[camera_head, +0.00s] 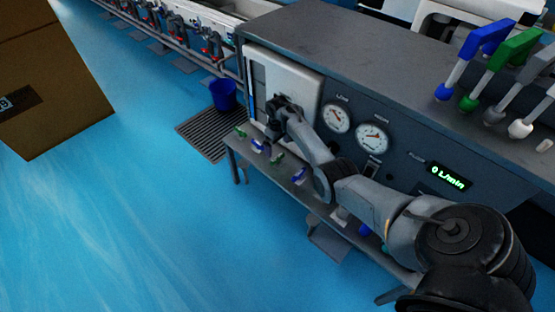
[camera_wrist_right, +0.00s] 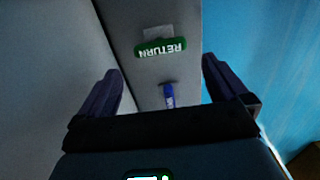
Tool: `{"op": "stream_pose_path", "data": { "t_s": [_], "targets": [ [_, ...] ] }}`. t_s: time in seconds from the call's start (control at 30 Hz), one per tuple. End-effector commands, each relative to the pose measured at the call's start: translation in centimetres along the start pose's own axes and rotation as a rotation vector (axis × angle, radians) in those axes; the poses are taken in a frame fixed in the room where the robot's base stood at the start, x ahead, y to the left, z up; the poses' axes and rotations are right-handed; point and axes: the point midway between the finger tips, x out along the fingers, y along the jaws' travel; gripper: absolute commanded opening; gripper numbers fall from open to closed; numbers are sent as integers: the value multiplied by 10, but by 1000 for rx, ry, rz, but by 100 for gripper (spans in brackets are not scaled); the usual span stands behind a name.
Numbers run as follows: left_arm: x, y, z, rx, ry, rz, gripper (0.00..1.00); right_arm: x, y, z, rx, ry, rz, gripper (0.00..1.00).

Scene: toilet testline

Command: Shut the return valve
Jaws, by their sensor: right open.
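My right gripper (camera_head: 276,116) reaches in from the right to the left end of the test bench, above the valve shelf. In the wrist view my right gripper (camera_wrist_right: 163,88) is open with nothing between its fingers. Ahead of it a green piece marked RETURN (camera_wrist_right: 160,47), its lettering upside down, sits on the grey shelf. A blue valve handle (camera_wrist_right: 168,95) shows nearer, between the fingers in the picture. Green and blue handles (camera_head: 277,158) line the shelf in the head view. I cannot tell there which is the return valve. My left gripper is not in view.
The bench front carries a white panel (camera_head: 297,86), two round gauges (camera_head: 372,137) and a display reading 0 L/min (camera_head: 449,176). Larger levers (camera_head: 484,40) stand at top right.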

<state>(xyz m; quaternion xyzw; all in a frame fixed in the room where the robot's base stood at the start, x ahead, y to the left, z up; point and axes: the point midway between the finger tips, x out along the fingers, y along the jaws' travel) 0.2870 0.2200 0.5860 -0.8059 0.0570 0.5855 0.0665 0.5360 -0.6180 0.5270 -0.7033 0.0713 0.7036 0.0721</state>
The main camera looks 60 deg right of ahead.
Motion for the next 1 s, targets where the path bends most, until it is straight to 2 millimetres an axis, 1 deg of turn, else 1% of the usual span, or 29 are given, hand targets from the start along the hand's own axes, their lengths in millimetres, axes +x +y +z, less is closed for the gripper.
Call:
{"op": "stream_pose_path", "data": {
  "t_s": [0.03, 0.1, 0.3, 0.4, 0.6, 0.9, 0.93, 1.0],
  "targets": [
    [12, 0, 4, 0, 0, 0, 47, 16, 0, 0, 0, -1, 0, 100],
    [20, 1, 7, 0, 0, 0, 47, 28, 0, 0, 0, -1, 0, 100],
    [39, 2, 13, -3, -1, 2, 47, 55, 0, 0, -1, 0, 1, 100],
    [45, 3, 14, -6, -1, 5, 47, 64, 0, 0, 0, 0, 1, 100],
    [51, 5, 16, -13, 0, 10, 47, 72, 0, 0, 0, 1, 1, 100],
    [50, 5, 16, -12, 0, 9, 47, 73, 0, 0, 0, 1, 2, 100],
    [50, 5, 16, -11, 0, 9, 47, 73, 0, 0, 0, 1, 2, 98],
    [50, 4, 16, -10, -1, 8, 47, 73, 0, 0, 0, 1, 1, 88]
  ]
}}
